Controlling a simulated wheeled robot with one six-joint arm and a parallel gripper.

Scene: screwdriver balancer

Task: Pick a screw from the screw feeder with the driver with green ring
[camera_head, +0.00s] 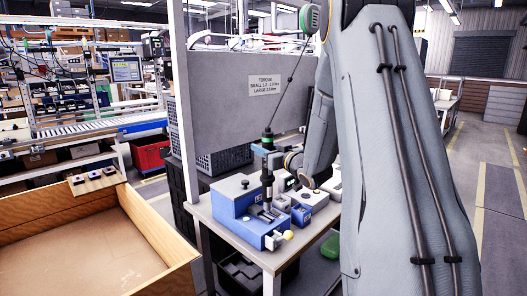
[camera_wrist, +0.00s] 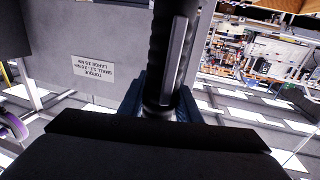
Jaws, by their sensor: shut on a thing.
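The driver (camera_head: 267,188) is dark and upright, with a green ring (camera_head: 267,134) at its top. It hangs on a cable from above. My gripper (camera_head: 266,152) is shut on the driver's upper part. In the wrist view its blue fingers close on both sides of the dark driver handle (camera_wrist: 170,60). The blue screw feeder (camera_head: 232,200) stands on the bench, and the driver's lower end is over its front part. Whether the tip touches it, or carries a screw, is too small to tell.
A green balancer (camera_head: 309,18) hangs above. A smaller blue unit (camera_head: 302,212) stands right of the feeder on the grey bench (camera_head: 306,240). A grey panel (camera_head: 225,90) with a torque label stands behind. A wooden crate (camera_head: 160,232) is at the left.

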